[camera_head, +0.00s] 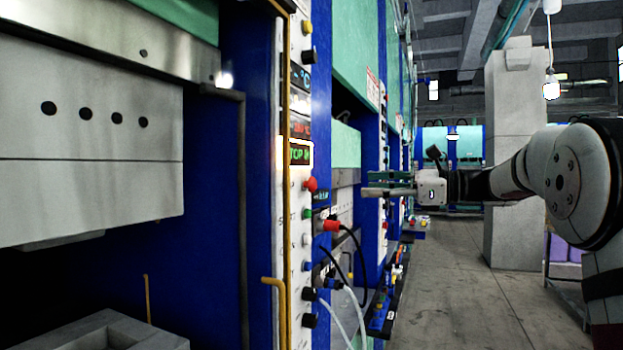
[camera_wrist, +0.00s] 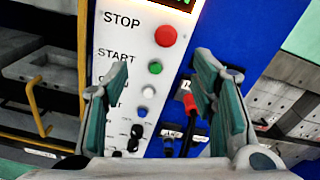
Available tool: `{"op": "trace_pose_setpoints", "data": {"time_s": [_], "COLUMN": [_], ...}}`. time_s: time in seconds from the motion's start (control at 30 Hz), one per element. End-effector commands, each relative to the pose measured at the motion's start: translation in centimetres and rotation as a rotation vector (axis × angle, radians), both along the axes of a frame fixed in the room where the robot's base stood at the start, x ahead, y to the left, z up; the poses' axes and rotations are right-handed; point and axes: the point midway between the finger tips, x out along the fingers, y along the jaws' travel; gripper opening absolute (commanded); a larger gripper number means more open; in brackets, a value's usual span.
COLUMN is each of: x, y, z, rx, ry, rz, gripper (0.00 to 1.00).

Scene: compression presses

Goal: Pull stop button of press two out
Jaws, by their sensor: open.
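The red stop button (camera_wrist: 166,36) sits beside the word STOP on the white control panel (camera_wrist: 135,22) in the wrist view. In the head view a red button (camera_head: 311,184) stands out from the panel of the near press. My gripper (camera_wrist: 158,85) is open and empty, its two fingers spread either side of the panel, with the stop button beyond and above the fingertips. In the head view my gripper (camera_head: 372,185) reaches left toward the presses, to the right of the red button and apart from it. Which press is number two cannot be told.
Below STOP are a green button (camera_wrist: 155,67), a white button (camera_wrist: 148,92) and a blue button (camera_wrist: 142,112). A red-ended cable plug (camera_wrist: 189,104) is beside them. A yellow bar (camera_head: 274,284) juts from the near press. The floor aisle (camera_head: 450,290) is clear.

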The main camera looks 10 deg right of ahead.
Motion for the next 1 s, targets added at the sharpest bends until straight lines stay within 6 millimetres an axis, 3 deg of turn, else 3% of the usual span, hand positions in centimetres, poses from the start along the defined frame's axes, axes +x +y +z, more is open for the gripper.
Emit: {"op": "trace_pose_setpoints", "data": {"time_s": [0.17, 0.7, 1.0], "x": [0.6, 6.2, 8.1], "y": [0.0, 8.0, 10.4], "z": [0.5, 0.5, 0.4], "rx": [0.031, 0.027, 0.027], "ry": [-0.002, -0.001, -0.001], "rz": [-0.002, 0.001, -0.002], "gripper": [0.52, 0.52, 0.52]}}
